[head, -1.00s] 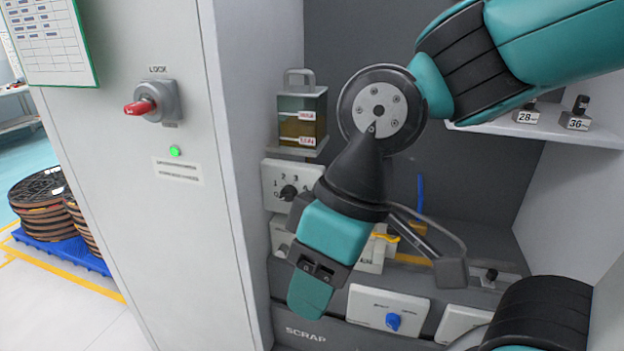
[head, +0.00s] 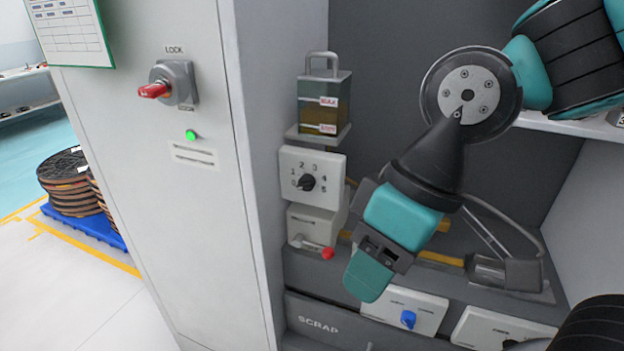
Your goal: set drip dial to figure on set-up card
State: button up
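The drip dial is a black knob (head: 307,182) on a white panel (head: 288,158) marked with small figures, under the oil reservoir. Its pointer is too small to read surely. A card with a printed grid (head: 68,28), likely the set-up card, hangs in a green frame at top left; its figures are not legible. My gripper (head: 369,276), with teal finger parts, points down, right of and below the dial, apart from it. One finger face shows, so its opening is unclear. Nothing is seen held.
An oil reservoir (head: 323,100) stands on a small shelf above the dial. A box with a red-knobbed lever (head: 327,253) sits below. A blue-knob panel (head: 408,319) is below my gripper. A red lock handle (head: 153,90) and green light (head: 191,135) are on the cabinet side.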

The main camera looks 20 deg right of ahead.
aim_at(307, 182)
jog(key=k, duration=1)
jog(key=u, duration=1.65)
jog(key=i, duration=1.4)
jog(key=z, duration=1.85)
